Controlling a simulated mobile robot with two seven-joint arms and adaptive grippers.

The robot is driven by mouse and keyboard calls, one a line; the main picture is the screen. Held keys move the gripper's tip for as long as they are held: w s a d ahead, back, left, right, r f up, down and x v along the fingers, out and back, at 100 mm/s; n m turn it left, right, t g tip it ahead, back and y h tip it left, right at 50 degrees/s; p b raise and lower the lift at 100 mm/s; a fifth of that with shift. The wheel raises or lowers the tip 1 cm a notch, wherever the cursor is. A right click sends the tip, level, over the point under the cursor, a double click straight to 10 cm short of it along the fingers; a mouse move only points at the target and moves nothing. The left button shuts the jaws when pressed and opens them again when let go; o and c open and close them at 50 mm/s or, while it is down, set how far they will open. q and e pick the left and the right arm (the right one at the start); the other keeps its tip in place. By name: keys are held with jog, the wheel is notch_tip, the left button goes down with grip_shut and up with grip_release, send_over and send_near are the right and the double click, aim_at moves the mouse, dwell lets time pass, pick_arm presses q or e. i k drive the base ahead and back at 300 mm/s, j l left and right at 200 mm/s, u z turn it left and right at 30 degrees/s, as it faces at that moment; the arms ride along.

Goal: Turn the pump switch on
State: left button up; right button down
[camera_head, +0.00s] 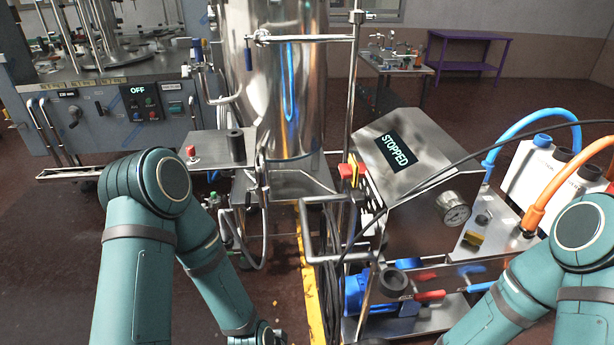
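A slanted steel control box (413,150) stands right of centre, and its display (397,151) reads "STOPPED". A red and yellow switch (346,171) sits at the left side of this box. It looks like the pump switch, but no label on it is readable, and its exact setting cannot be told. A blue pump motor (357,292) sits low on the cart below. My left arm bends down to the bottom edge, left of the cart. My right arm reaches down at the lower right.
A tall steel tank (275,80) stands behind. A panel reading "OFF" (138,90) is at left. A handle frame (312,262), hanging cables, a pressure gauge (453,208) and blue and orange hoses (566,190) crowd the cart. A purple table (470,66) is far back.

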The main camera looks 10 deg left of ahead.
aim_at(345, 170)
jog(key=j+u, duration=0.1)
jog(key=z, duration=0.8)
jog(key=j+z, duration=0.5)
jog(key=z, duration=0.2)
jog(key=j+z, duration=0.35)
jog(key=k+j+z, duration=0.2)
jog(key=j, duration=0.2)
jog(key=k+j+z, duration=0.15)
jog(key=j, duration=0.25)
jog(key=i, duration=0.05)
